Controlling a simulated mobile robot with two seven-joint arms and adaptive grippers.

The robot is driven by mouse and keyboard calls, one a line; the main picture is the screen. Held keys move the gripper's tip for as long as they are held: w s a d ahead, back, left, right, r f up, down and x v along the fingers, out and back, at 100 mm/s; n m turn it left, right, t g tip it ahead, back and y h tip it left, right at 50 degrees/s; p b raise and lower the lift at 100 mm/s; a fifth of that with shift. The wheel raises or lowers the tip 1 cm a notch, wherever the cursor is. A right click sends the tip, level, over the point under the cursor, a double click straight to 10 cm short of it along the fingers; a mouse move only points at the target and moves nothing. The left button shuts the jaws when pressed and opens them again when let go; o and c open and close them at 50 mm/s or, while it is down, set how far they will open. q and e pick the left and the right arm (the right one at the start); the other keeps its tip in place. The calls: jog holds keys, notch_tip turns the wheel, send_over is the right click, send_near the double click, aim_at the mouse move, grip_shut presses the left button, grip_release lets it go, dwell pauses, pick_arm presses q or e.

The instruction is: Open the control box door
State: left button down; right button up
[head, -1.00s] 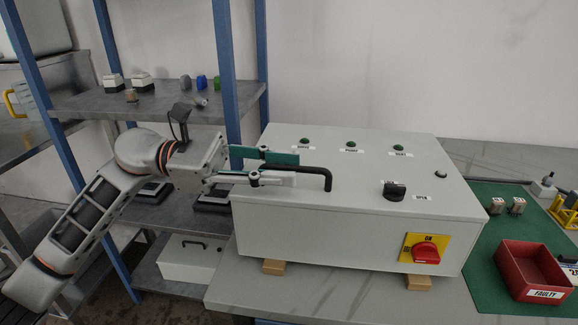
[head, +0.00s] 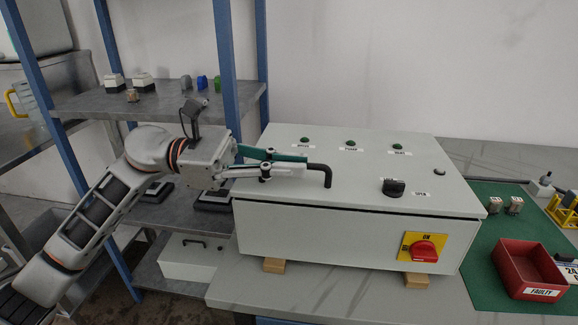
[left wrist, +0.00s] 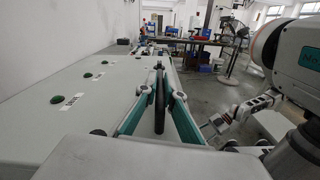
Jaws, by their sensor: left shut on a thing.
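The grey control box (head: 340,237) stands on the table with its lid-like door (head: 350,170) on top. The door lies closed or nearly closed, with a thin dark seam along its front edge. A black bar handle (head: 326,178) sits at the door's left part. My left gripper (head: 305,168) comes in from the left and is shut on the handle, its fingers on both sides of the bar. In the left wrist view the handle (left wrist: 159,105) stands between the two green-edged fingers. A black knob (head: 393,187) is on the door. My right gripper is not in the head view.
A red and yellow switch (head: 424,250) is on the box front. A red bin (head: 530,268) and small parts lie on the green mat (head: 478,262) at right. A shelf rack with a blue post (head: 223,80) stands close behind my left arm.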

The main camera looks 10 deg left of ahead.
pick_arm(q)
jog(key=w+r+n+p, duration=0.2)
jog(key=w+r+n, duration=0.1)
jog(key=r, duration=0.4)
jog(key=w+r+n+p, duration=0.2)
jog(key=w+r+n, duration=0.1)
jog(key=r, duration=0.4)
jog(key=shift+w+r+n, duration=0.2)
jog(key=shift+w+n, duration=0.1)
jog(key=shift+w, duration=0.45)
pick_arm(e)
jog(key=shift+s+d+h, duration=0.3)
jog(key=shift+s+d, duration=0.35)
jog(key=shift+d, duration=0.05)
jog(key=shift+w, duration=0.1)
